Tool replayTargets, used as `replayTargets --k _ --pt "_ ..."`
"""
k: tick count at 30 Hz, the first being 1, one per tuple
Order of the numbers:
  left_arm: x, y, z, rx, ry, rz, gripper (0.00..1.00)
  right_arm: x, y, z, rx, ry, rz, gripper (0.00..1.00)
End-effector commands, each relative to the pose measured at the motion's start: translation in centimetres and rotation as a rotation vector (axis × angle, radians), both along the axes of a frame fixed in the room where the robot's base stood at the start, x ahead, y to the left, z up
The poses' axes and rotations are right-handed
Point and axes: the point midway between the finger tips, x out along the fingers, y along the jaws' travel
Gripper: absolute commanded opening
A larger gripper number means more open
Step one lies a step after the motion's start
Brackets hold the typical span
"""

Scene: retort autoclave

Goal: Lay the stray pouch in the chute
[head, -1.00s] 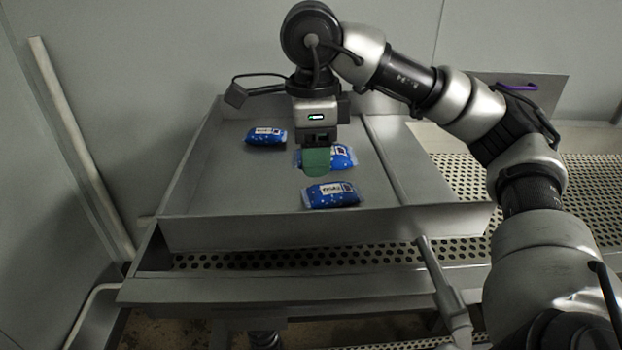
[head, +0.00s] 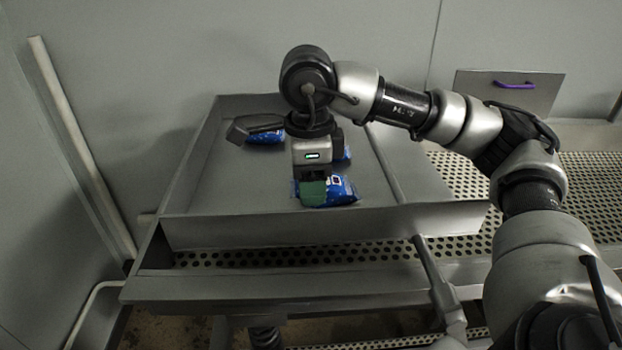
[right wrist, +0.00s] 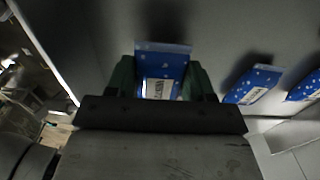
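Three blue pouches with white labels lie in a shallow grey metal tray (head: 222,212). One pouch (head: 265,137) is at the back left, one (head: 346,155) is mostly hidden behind my right gripper, and one (head: 342,191) is at the front. My right gripper (head: 313,194) points down at the left part of the front pouch. In the right wrist view its green fingers (right wrist: 161,80) stand apart on either side of a pouch (right wrist: 165,66), with no clear grip visible. Two other pouches (right wrist: 252,84) (right wrist: 305,86) lie to the right there. I cannot tell which surface is the chute. My left gripper is out of view.
A raised divider (head: 392,165) runs along the tray's right side. A perforated metal deck (head: 590,195) extends right and under the tray. A grey panel with a purple handle (head: 515,86) stands at the back right. A grey bar (head: 437,280) rises at the front.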

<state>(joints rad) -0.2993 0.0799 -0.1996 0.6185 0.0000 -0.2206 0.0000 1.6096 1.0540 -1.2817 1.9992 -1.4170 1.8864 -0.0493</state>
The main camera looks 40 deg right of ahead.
Motion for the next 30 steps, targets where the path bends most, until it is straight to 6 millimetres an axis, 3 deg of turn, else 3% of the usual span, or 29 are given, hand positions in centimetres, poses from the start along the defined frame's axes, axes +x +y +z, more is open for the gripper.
replayTargets --k 1,5,14,18,19,25,30 --pt "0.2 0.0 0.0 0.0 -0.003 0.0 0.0 0.0 0.0 0.0 0.0 0.0 0.0 0.59" --pt "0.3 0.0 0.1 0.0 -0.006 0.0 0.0 0.0 0.0 0.0 0.0 0.0 0.0 0.78" --pt "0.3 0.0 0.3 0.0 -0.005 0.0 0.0 0.0 0.0 0.2 0.0 0.0 0.0 0.78" --pt "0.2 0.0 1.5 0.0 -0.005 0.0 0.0 0.0 0.0 1.4 0.0 -0.001 -0.001 0.78" --pt "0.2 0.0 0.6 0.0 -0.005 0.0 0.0 0.1 0.1 1.3 0.001 -0.004 0.0 0.78" --pt "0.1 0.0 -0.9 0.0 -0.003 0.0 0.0 0.2 0.2 5.9 0.002 -0.008 0.0 0.78" --pt "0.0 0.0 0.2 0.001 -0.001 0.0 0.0 0.2 0.2 9.3 -0.001 -0.006 -0.001 0.78"
